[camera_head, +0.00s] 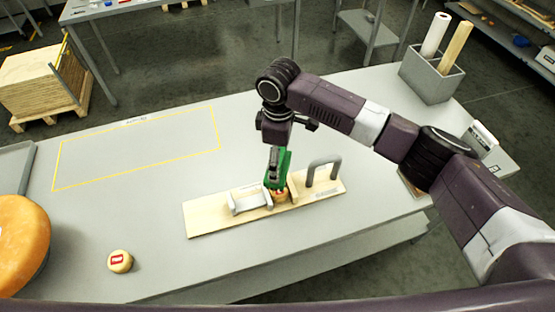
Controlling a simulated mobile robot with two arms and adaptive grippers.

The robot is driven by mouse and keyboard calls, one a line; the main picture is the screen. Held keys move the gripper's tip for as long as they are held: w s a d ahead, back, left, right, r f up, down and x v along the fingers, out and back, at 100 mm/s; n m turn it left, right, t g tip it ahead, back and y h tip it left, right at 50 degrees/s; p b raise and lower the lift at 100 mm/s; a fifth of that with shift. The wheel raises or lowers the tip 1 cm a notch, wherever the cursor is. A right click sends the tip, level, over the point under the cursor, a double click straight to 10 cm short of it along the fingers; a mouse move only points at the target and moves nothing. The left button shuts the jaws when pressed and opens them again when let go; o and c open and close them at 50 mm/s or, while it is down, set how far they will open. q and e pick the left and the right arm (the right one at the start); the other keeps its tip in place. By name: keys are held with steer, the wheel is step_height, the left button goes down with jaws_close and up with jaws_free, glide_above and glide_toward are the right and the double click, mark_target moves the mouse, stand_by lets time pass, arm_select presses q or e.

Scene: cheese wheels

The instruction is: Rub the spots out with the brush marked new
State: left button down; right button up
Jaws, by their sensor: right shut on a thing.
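My right gripper (279,186) reaches down over a pale wooden board (205,219) on the table. Its green fingers are shut on a small round tan thing, likely a brush (281,197), which sits low at the board between grey holder parts. The fingers hide its top, and I cannot read a mark on it. Another small round tan thing (120,261) with a red label lies on the table at the front left; its label is too small to read. A large orange cheese wheel (20,240) is at the left edge, partly cut off. No spots can be made out on it.
The board carries a grey holder (248,203) and a grey arch (309,176). A yellow outlined area (135,146) on the table is empty. A grey box (432,76) with rolls stands at the back right. My right arm crosses the right side.

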steer(key=shift+w+r, duration=0.2)
steer(key=shift+r, duration=0.25)
steer(key=shift+w+a+r, duration=0.1)
steer(key=shift+r, duration=0.2)
steer(key=shift+s+r, duration=0.25)
steer(key=shift+r, duration=0.4)
arm_select(q)
steer(key=shift+w+d+r, duration=0.15)
steer(key=shift+w+r, duration=0.05)
steer(key=shift+w, duration=0.6)
steer(key=shift+s, duration=0.15)
arm_select(e)
steer(key=shift+w, duration=0.15)
arm_select(q)
steer(key=shift+f, duration=0.1)
arm_select(e)
steer(key=shift+f, duration=0.1)
